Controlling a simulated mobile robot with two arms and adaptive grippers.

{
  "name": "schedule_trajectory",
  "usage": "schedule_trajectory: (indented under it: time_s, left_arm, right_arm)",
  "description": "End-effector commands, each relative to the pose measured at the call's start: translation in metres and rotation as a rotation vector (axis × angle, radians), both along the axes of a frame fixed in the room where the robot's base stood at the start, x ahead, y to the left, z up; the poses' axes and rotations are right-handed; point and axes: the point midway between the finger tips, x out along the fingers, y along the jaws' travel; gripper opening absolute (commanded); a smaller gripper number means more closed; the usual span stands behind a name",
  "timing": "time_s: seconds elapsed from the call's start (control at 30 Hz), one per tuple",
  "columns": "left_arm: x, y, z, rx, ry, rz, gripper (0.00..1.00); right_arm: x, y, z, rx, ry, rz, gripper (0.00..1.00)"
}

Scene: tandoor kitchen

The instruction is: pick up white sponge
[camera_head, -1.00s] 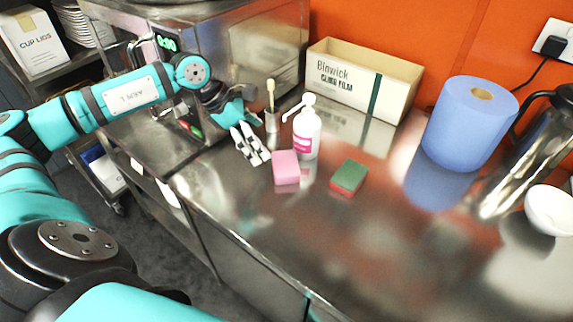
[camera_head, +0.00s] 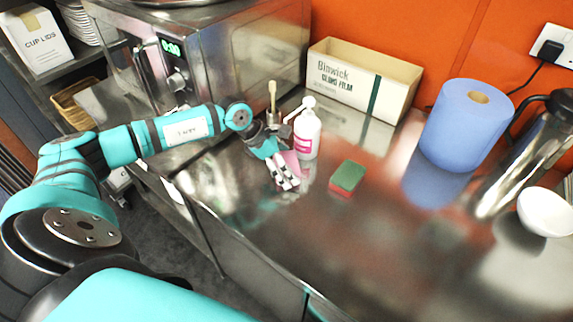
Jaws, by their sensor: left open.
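No white sponge shows. A pink sponge (camera_head: 293,161) stands on the steel counter in front of the pump bottle, partly hidden by my left gripper (camera_head: 285,184). The gripper is open, with its fingers pointing down over the near side of the pink sponge. I cannot tell whether they touch it. A green and red sponge (camera_head: 347,178) lies on the counter to the right, apart from the gripper. My right gripper is not in view.
A white pump bottle (camera_head: 307,135) with a pink label and a brush in a small holder (camera_head: 272,100) stand just behind. A cardboard box (camera_head: 345,85), blue paper roll (camera_head: 462,130), steel jug (camera_head: 520,150) and white bowl (camera_head: 547,212) stand farther right. The front counter is clear.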

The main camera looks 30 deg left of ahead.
Motion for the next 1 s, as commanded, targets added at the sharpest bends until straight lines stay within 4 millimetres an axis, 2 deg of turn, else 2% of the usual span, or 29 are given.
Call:
schedule_trajectory:
  time_s: [0.1,0.23,0.73,0.87,1.0]
  left_arm:
    - [0.000,0.000,0.000,0.000,0.000,0.000,0.99]
    - [0.000,0.000,0.000,0.000,0.000,0.000,0.82]
    - [0.000,0.000,0.004,0.000,0.000,-0.001,0.77]
    - [0.001,0.000,0.015,0.001,-0.003,-0.001,0.77]
    - [0.001,0.000,0.036,0.002,-0.005,-0.002,0.76]
  right_arm:
    - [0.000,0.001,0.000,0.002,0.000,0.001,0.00]
    - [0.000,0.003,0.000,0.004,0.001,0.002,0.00]
    - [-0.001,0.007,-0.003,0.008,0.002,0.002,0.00]
    - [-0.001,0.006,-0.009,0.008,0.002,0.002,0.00]
    - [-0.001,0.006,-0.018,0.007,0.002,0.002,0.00]
